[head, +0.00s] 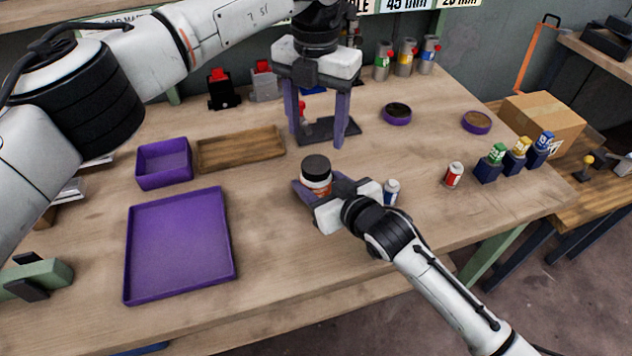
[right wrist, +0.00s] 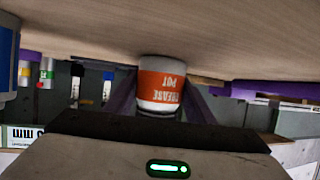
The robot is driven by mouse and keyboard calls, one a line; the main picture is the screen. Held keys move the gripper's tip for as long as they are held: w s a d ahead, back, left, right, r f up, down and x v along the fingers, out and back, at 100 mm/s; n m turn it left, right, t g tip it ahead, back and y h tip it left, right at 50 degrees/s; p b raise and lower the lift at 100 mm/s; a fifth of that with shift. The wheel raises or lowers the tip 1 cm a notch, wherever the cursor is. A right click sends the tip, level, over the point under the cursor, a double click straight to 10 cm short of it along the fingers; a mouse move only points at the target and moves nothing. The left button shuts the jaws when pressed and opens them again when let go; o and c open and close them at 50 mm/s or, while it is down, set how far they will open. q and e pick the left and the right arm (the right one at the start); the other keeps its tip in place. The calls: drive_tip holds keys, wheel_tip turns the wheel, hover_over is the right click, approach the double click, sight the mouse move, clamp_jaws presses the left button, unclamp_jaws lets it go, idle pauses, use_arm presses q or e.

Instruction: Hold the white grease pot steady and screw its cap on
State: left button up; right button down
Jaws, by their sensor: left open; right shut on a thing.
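The grease pot (head: 317,186), white with an orange label, stands upright on the table near the middle in the head view. A black cap (head: 316,164) sits on its top; I cannot tell whether it is screwed tight. My right gripper (head: 320,190) is shut around the pot's sides. My left gripper (head: 318,138) is open and empty, fingers pointing down, behind and above the pot.
A purple tray (head: 180,290) and a purple bin (head: 164,180) are at left, beside a wooden tray (head: 240,163). A blue-white can (head: 391,188) stands close right of the right gripper, and a red can (head: 454,174) farther right. Bare table lies between.

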sight(316, 164)
use_arm(q)
drive_tip(key=shift+f, duration=0.1)
drive_tip(key=shift+f, duration=3.95)
drive_tip(key=shift+c, duration=0.4)
drive_tip(key=c, duration=1)
drive_tip(key=o, duration=1.2)
drive_tip(key=shift+r, duration=0.1)
wheel_tip(316, 164, up, 12)
drive_tip(key=shift+f, duration=0.1)
